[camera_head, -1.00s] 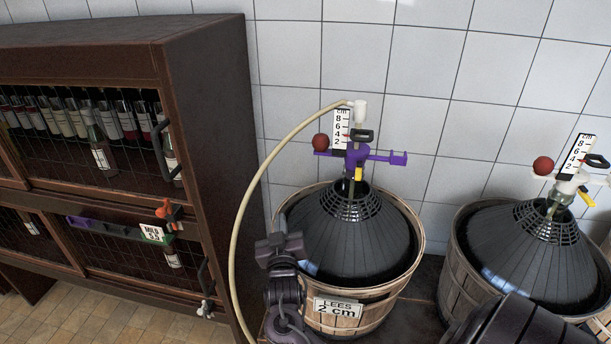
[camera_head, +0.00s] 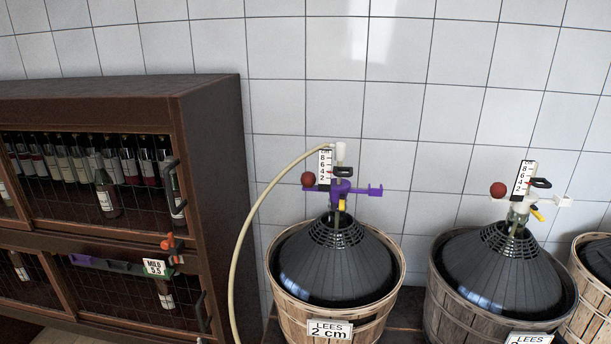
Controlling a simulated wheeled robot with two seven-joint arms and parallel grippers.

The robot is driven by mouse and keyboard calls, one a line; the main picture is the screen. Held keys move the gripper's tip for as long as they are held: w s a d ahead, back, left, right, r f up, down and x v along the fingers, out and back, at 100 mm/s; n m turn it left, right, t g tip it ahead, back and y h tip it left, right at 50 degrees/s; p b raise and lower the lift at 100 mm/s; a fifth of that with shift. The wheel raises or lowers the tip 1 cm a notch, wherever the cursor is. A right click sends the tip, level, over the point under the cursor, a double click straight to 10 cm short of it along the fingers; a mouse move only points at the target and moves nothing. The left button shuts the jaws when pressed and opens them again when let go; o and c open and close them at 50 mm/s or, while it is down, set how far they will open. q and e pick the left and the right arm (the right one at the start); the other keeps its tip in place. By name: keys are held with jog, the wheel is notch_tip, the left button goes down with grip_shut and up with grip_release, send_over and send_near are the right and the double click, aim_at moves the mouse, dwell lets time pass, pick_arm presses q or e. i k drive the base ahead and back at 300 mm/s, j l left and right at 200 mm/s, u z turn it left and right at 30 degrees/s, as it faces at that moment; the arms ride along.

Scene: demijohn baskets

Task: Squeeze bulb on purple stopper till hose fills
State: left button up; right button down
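The purple stopper (camera_head: 341,187) sits upright in the neck of the left dark demijohn (camera_head: 338,268). A dark red bulb (camera_head: 308,178) is at the left end of its purple arm. A white scale (camera_head: 325,166) stands above it. A cream hose (camera_head: 245,222) runs from the white fitting (camera_head: 340,153) on top, arching left and down out of the bottom of the view. I cannot tell whether there is liquid in it. Neither of my grippers shows in the head view.
A second demijohn (camera_head: 510,268) with a white stopper (camera_head: 518,210) and its own red bulb (camera_head: 498,190) stands to the right. A wicker-style wooden basket (camera_head: 594,300) is partly cut off at the right edge. A dark wine cabinet (camera_head: 215,200) stands on the left.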

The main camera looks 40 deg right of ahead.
aim_at(308, 178)
jog(key=i+z, duration=0.1)
jog(key=z, duration=0.6)
jog(key=i+j+z, duration=0.4)
jog(key=j+z, duration=0.15)
jog(key=i+j+z, duration=0.15)
jog(key=j+z, duration=0.15)
jog(key=i+j, duration=0.1)
jog(key=j, duration=0.2)
jog(key=i+j, duration=0.15)
jog(key=j, duration=0.15)
jog(key=i+j, duration=0.1)
jog(key=j, duration=0.2)
